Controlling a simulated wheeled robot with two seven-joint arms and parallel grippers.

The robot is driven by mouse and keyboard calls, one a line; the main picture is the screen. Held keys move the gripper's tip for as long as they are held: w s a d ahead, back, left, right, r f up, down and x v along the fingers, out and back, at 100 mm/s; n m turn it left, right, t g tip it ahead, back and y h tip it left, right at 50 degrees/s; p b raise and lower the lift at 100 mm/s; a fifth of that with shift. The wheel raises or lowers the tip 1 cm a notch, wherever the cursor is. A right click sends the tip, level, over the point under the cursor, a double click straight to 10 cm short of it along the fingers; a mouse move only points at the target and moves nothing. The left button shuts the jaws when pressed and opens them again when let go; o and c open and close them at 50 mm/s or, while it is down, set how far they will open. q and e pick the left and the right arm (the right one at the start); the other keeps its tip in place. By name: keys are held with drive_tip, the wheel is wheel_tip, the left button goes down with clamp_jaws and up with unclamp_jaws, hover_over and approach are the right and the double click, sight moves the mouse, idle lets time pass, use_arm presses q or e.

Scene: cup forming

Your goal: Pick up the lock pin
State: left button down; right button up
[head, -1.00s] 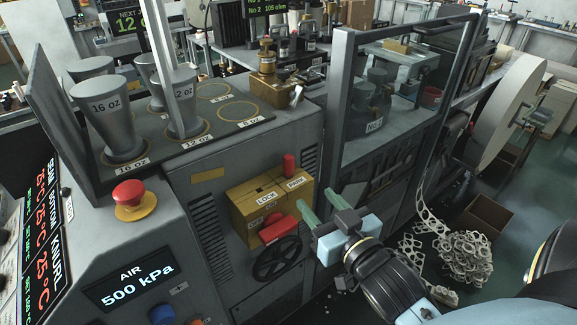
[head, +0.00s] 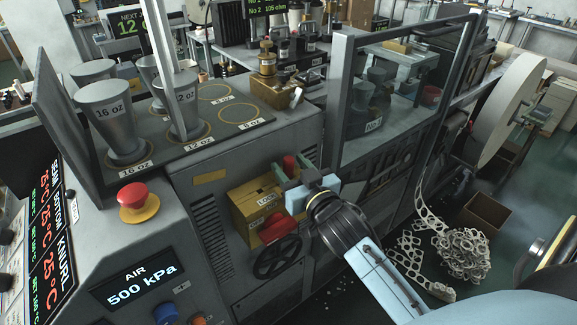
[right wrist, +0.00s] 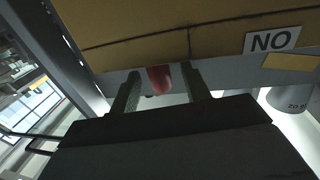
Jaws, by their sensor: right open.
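The lock pin, a small red-topped peg (head: 289,163), stands upright at the top right of the yellow lock box (head: 247,213). My right gripper (head: 290,171) is open, with its two green fingers at the level of the peg. In the right wrist view the red peg (right wrist: 159,79) shows between the two fingers (right wrist: 160,92), with a gap to each. The peg's lower part is hidden in the head view by the gripper. My left gripper is not in view.
A glass-sided guard frame (head: 338,100) stands right of the gripper. A red emergency button (head: 133,195) is at the left. Scrap webbing (head: 462,253) lies on the floor at right.

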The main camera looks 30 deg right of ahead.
drive_tip(key=shift+w, duration=0.8)
drive_tip(key=shift+c, duration=0.4)
clamp_jaws()
